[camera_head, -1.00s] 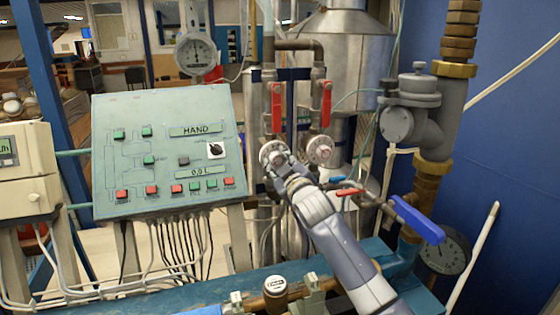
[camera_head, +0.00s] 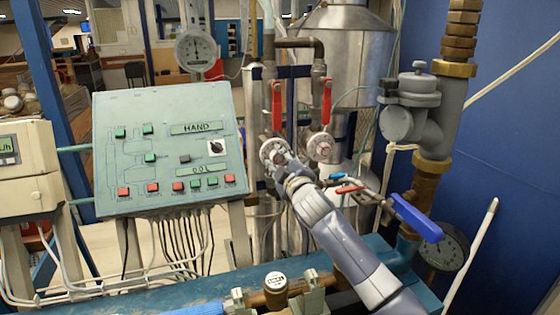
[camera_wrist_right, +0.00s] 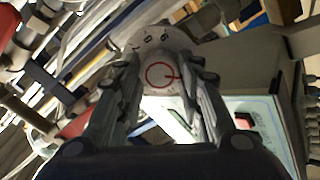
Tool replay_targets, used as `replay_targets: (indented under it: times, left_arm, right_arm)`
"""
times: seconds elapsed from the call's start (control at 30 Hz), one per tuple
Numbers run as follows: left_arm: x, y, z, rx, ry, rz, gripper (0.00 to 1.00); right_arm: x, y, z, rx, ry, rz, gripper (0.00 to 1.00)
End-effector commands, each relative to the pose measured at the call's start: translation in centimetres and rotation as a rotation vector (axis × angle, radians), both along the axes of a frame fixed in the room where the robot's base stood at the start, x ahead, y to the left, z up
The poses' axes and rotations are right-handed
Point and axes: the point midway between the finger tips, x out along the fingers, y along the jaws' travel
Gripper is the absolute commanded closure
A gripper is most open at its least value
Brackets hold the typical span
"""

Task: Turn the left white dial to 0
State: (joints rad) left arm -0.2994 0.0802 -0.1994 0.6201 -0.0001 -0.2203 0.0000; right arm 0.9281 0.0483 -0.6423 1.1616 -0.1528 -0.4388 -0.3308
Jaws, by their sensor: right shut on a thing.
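The left white dial (camera_head: 272,150) is a round white knob on the pipes right of the control panel. The right white dial (camera_head: 319,147) stands beside it. My right gripper (camera_head: 284,164) reaches up from the lower right and is shut on the left dial. In the right wrist view, the dial (camera_wrist_right: 162,76) sits between the two fingers of the gripper (camera_wrist_right: 165,85). Its face has a red ring with a red mark pointing right, and a few digits show on its far rim. The fingers hide its sides. My left gripper is not in view.
Red lever handles (camera_head: 277,105) hang just above the dials. A blue lever (camera_head: 416,218) and a red lever (camera_head: 349,189) stand to the right. The green control panel (camera_head: 100,150) is close on the left. A round gauge (camera_head: 195,50) is above it.

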Motion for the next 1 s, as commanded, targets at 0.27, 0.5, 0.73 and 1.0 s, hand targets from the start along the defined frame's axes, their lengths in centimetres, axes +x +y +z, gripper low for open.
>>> replay_targets:
  times: [0.27, 0.5, 0.73, 1.0]
  left_arm:
    - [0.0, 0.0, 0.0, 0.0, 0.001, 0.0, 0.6]
    - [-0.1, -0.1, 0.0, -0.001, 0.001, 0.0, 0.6]
    - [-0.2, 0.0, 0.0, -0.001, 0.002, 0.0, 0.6]
    - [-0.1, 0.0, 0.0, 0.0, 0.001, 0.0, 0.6]
  right_arm:
    - [0.0, 0.0, 0.0, -0.002, -0.001, -0.001, 0.46]
    - [0.0, 0.0, 0.0, -0.001, 0.0, 0.0, 0.46]
    - [-0.4, -0.2, 0.0, 0.0, -0.001, -0.001, 0.46]
    - [-3.4, -1.1, 0.0, 0.0, -0.001, 0.002, 0.46]
